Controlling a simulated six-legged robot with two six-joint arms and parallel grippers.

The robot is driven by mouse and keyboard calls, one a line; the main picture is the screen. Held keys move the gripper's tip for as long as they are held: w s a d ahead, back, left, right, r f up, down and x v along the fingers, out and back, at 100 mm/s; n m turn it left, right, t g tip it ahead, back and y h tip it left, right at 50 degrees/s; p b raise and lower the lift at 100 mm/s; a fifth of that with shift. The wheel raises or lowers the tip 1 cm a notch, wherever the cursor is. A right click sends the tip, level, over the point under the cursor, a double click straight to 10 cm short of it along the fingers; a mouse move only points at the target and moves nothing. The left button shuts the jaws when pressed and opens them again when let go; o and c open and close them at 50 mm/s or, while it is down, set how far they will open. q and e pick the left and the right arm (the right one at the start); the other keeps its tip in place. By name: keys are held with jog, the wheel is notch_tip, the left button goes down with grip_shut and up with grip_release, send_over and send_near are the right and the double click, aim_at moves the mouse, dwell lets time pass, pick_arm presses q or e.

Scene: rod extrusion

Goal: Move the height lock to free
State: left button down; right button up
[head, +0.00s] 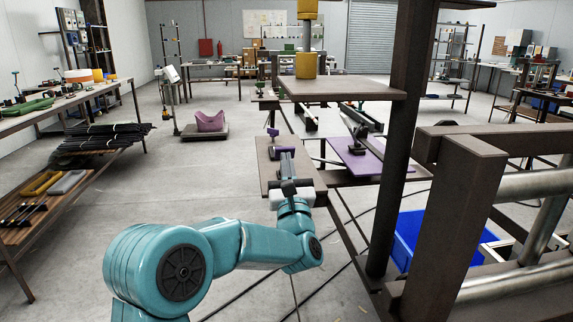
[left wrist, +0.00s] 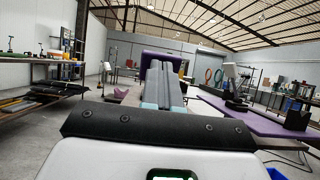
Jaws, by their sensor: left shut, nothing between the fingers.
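A small purple lever-like part (head: 272,132) stands on a brown plate (head: 266,180) in the middle of the head view. I cannot tell for sure that it is the height lock, and no lettering for free can be read. My left gripper (head: 287,155) reaches over this plate, just in front of the purple part, shut and empty. In the left wrist view the shut grey fingers (left wrist: 162,84) point at a purple block (left wrist: 160,58) and hide part of it. I cannot tell whether they touch it. My right gripper is in neither view.
A purple plate (head: 370,166) with a black lever (head: 357,140) lies to the right. A dark post (head: 398,130) and thick frame beams (head: 450,200) stand right of my left arm. A blue crate (head: 408,235) sits below. The floor at left is open.

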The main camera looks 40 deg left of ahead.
pick_arm(q)
jog(key=shift+a+r, duration=0.1)
jog(key=shift+r, duration=0.05)
jog(key=shift+w+a+r+g+h+p, duration=0.15)
jog(key=shift+r+g+h, duration=0.2)
jog(key=shift+h, duration=0.05)
jog(key=shift+w+a+r+g+h+p, duration=0.15)
jog(key=shift+r+g+h, duration=0.2)
jog(key=shift+h, duration=0.05)
jog(key=w+a+r+g+h+p, duration=0.1)
jog(key=p, duration=0.2)
jog(key=w+a+r+g+h+p, duration=0.1)
jog(key=h+p, duration=0.1)
jog(key=p, duration=0.1)
jog(key=shift+a+r+g+p, duration=0.2)
jog(key=shift+r+g+p, duration=0.2)
jog(key=w+a+g+h+p, duration=0.1)
jog(key=p, duration=0.3)
jog(key=w+a+g+h+p, duration=0.1)
jog(key=h+p, duration=0.1)
jog(key=p, duration=0.3)
jog(key=shift+a, duration=0.25)
jog(key=shift+w+a+g+h+p, duration=0.1)
jog(key=shift+a+g+h+p, duration=0.05)
jog(key=shift+g+h+p, duration=0.2)
jog(key=shift+w+a+f+p, duration=0.3)
jog(key=shift+a+f+p, duration=0.1)
jog(key=shift+p, duration=0.3)
